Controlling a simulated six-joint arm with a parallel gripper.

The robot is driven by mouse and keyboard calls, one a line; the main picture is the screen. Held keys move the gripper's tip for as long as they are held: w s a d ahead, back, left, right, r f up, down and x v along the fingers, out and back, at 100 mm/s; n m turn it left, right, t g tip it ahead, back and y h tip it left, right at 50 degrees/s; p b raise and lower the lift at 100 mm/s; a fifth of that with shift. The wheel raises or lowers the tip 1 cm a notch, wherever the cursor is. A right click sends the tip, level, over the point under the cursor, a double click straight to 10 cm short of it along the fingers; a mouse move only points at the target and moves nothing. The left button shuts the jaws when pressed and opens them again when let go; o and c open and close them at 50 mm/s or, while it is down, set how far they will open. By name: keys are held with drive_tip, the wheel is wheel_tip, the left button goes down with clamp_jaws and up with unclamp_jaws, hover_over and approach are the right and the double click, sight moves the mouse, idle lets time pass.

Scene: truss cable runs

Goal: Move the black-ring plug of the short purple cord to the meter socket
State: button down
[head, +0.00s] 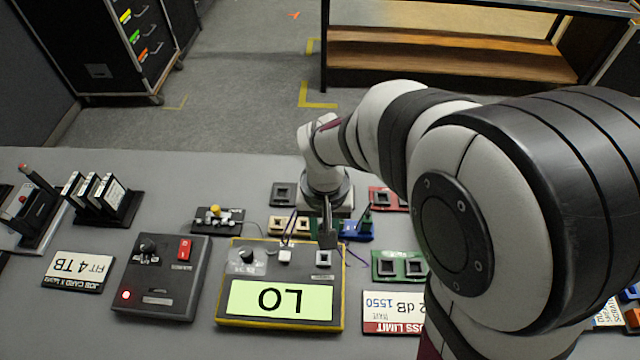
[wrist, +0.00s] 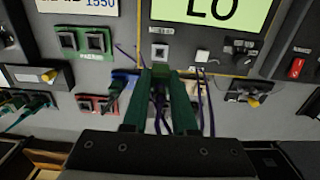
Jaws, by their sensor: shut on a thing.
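The meter (head: 222,318) is a dark box with a yellow edge and a lit display reading LO. Its open square socket (head: 324,258) is at the right of its upper face; it also shows in the wrist view (wrist: 159,52). A white plug (head: 285,256) with a cord sits in the meter beside it. My gripper (head: 327,240) points down just behind the open socket. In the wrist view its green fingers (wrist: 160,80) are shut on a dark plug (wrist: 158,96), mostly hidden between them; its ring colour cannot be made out. Thin purple cord (head: 355,254) shows close by.
A green two-socket block (head: 398,265) lies right of the meter. A blue block (head: 357,231), a beige block (head: 277,225) and a red block (head: 378,198) lie behind it. A grey switch box (head: 160,278) stands left. My arm covers the right side.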

drive_tip(key=shift+s+f, duration=0.2)
drive_tip(key=shift+f, duration=2.7)
drive_tip(key=shift+f, duration=0.8)
drive_tip(key=c, duration=0.6)
unclamp_jaws()
drive_tip(key=shift+r, duration=2.5)
